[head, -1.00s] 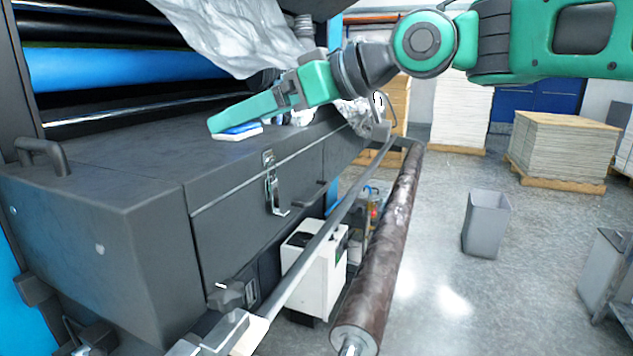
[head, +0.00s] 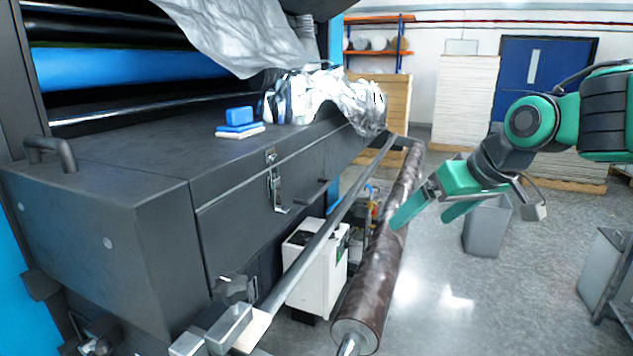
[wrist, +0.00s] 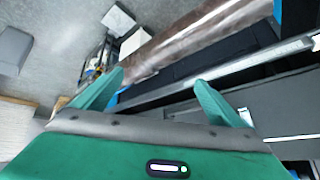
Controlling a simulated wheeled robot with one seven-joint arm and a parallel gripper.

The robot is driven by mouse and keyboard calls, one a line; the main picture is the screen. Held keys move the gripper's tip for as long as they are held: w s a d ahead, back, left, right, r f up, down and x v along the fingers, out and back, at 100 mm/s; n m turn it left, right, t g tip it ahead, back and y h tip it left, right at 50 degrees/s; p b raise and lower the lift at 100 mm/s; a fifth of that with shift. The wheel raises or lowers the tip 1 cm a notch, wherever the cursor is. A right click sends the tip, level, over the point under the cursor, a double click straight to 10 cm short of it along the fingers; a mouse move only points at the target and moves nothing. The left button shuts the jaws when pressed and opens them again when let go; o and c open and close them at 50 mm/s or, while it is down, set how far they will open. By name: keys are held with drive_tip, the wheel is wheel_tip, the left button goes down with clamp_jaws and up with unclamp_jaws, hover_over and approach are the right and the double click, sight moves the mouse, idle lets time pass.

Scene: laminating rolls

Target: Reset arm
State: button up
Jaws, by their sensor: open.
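My gripper (head: 425,212) is green, open and empty. In the head view it hangs right of the machine, over or in front of the brown roll (head: 385,265), with its fingers pointing down and left. In the wrist view both fingers (wrist: 160,95) stand apart with nothing between them. The roll (wrist: 185,45) and the machine's dark front (wrist: 275,95) show beyond them. I cannot tell how far the fingers are from the roll.
A blue block (head: 239,116) sits on a blue-and-white pad on the dark machine top (head: 130,160). Crumpled silver film (head: 325,95) lies behind it. A grey bin (head: 482,230) stands on the floor near my gripper. Pallet stacks (head: 465,100) stand at the back.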

drive_tip(key=s+d+f+m+g+h, duration=0.1)
drive_tip(key=s+d+f+m, duration=0.1)
drive_tip(key=s+d+f, duration=0.3)
drive_tip(key=s+d+f+m+g+h, duration=0.2)
drive_tip(key=s+d+f+m, duration=0.15)
drive_tip(key=d, duration=0.45)
drive_tip(key=s+d+f+m+g, duration=0.2)
drive_tip(key=s+d+f, duration=0.1)
drive_tip(key=s, duration=0.5)
drive_tip(key=s+d+f+m+g, duration=0.1)
drive_tip(key=s+d+f+m, duration=0.1)
drive_tip(key=s, duration=0.7)
wheel_tip(320, 180, down, 2)
drive_tip(key=shift+s+d+f+g, duration=0.3)
drive_tip(key=shift+d+g, duration=0.1)
drive_tip(key=shift+d, duration=0.45)
drive_tip(key=shift+m, duration=0.25)
